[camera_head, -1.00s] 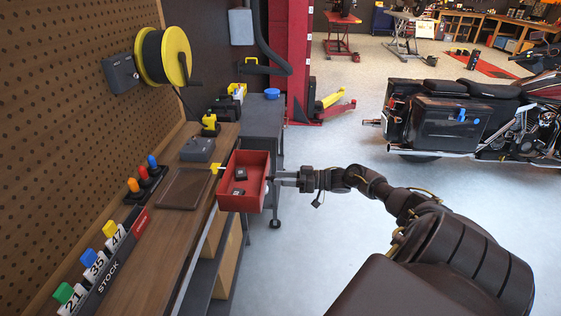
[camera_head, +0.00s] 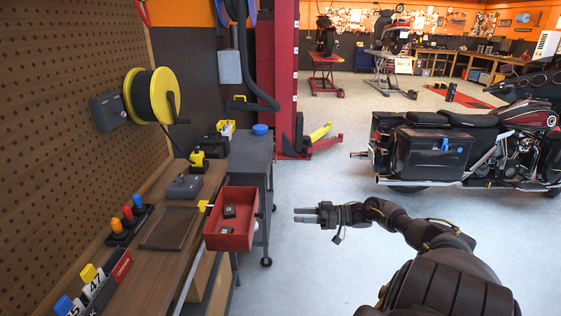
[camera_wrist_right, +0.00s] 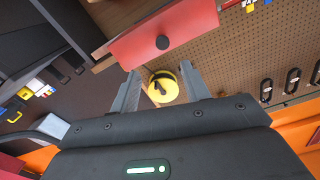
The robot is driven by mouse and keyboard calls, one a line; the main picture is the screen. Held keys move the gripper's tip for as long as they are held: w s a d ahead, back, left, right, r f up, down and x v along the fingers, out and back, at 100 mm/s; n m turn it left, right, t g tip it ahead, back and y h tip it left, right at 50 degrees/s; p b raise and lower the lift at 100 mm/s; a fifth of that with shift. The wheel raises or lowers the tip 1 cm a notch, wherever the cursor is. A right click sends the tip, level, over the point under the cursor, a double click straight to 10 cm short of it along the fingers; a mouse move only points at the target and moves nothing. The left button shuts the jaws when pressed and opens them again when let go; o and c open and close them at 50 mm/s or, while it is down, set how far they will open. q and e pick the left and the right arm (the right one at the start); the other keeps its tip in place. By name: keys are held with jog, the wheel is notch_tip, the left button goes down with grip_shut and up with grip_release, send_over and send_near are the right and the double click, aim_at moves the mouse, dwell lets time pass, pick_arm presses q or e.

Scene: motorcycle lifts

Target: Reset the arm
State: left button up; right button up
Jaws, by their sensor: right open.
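My right gripper (camera_head: 306,215) is in the middle of the head view, over open floor, to the right of the red drawer. It is open and empty, and a clear gap separates it from the drawer. In the right wrist view the two fingers (camera_wrist_right: 160,92) stand apart with nothing between them; the yellow reel shows far behind. The red drawer (camera_head: 229,241) is pulled out from the bench and holds small dark items (camera_head: 228,211). Its red front with a dark round knob (camera_wrist_right: 162,42) shows in the right wrist view. My left gripper is not in view.
A wooden workbench (camera_head: 152,270) runs along the pegboard on the left. A grey cart (camera_head: 250,160) stands behind the drawer. A red lift post (camera_head: 286,80) is further back. A motorcycle (camera_head: 440,150) stands at right. The floor between is clear.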

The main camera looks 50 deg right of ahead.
dwell(0.3)
jog(key=s+d+f+g+h, duration=0.1)
jog(key=d+f+h, duration=0.35)
jog(key=f, duration=0.35)
jog(key=d+f+h, duration=0.4)
jog(key=f+h, duration=0.1)
jog(key=f, duration=0.3)
jog(key=s+a+f+m+g+h, duration=0.1)
jog(key=s+f+g+h, duration=0.1)
jog(key=s+f, duration=0.5)
jog(key=s+a+f+g+h, duration=0.1)
jog(key=s+f+g+h, duration=0.15)
jog(key=f, duration=0.85)
jog(key=s+a+f+g, duration=0.5)
jog(key=s+a+f, duration=1.05)
jog(key=s, duration=0.25)
jog(key=s+a+f, duration=0.1)
jog(key=s+a, duration=0.2)
jog(key=a, duration=0.4)
jog(key=s+a+f+g+y, duration=0.1)
jog(key=s+a+f, duration=0.1)
jog(key=s+a, duration=0.2)
jog(key=s+a+f+m+g+y+p, duration=0.1)
jog(key=s+a, duration=0.3)
jog(key=a, duration=0.6)
jog(key=shift+s+f, duration=0.15)
jog(key=shift+f, duration=0.4)
jog(key=shift+a, duration=0.1)
